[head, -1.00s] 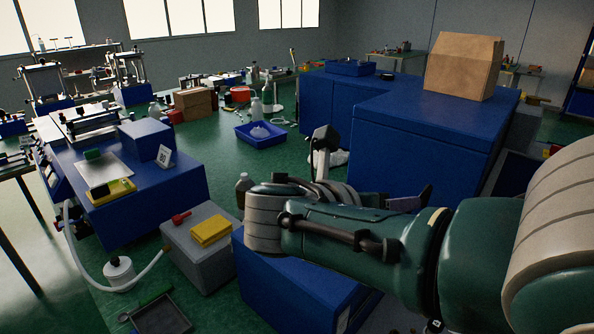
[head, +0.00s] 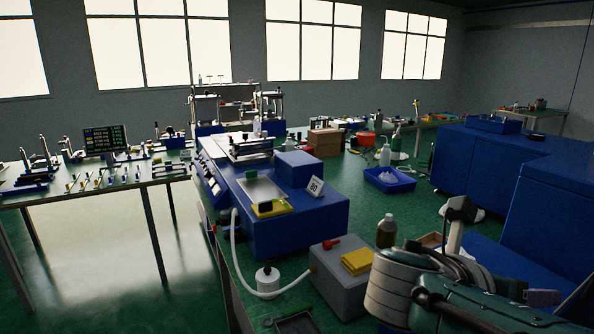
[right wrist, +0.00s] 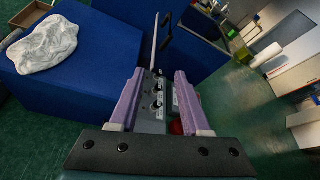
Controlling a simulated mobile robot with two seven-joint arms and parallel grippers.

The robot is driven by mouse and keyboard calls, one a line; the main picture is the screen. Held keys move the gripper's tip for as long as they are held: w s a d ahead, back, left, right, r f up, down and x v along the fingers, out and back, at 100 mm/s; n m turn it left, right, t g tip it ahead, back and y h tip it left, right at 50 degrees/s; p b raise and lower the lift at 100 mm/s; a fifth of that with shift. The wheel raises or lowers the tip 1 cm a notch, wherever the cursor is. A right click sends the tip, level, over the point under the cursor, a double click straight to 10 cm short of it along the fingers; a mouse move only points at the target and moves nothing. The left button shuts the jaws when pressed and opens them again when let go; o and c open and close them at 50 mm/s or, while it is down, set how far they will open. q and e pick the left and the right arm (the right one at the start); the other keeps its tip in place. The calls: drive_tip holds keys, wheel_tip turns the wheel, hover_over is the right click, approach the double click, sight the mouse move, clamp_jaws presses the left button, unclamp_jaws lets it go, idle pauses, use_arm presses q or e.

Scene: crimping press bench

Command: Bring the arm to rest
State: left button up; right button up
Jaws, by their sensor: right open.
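My right arm comes in at the lower right of the head view, bent, with its forearm low over the floor area beside the blue cabinets. My right gripper (head: 540,296) is partly hidden behind the forearm there. In the right wrist view the right gripper (right wrist: 160,75) shows two purple-padded fingers, apart, with nothing held between them. Beyond the fingers is a grey box with black knobs (right wrist: 157,98); I cannot tell how far off it is. My left gripper is not in view.
The blue press bench (head: 300,215) stands mid-view, with a grey box (head: 342,285) bearing a yellow cloth (head: 357,261) near my arm. A brown bottle (head: 386,232) stands close by. Blue cabinets (head: 480,165) are at right. A crumpled white cloth (right wrist: 45,44) lies on a blue surface.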

drive_tip(key=s+a+f+m+g+y, duration=0.1)
drive_tip(key=s+a+f+m+y, duration=0.55)
drive_tip(key=s+f+m, duration=0.4)
drive_tip(key=s+a+r+m+y, duration=0.2)
drive_tip(key=s+a+m+y, duration=0.15)
drive_tip(key=s+m, duration=0.4)
drive_tip(key=s+a+r+m+t+y, duration=0.1)
drive_tip(key=s+a+r+m+y, duration=0.1)
drive_tip(key=s+r+m+y, duration=0.3)
use_arm(q)
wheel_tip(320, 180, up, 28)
drive_tip(key=p, duration=2.7)
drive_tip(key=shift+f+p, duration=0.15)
drive_tip(key=shift+p, duration=0.15)
use_arm(e)
wheel_tip(320, 180, up, 29)
drive_tip(key=h, duration=0.1)
drive_tip(key=shift+w+m, duration=0.25)
drive_tip(key=shift+m, duration=0.05)
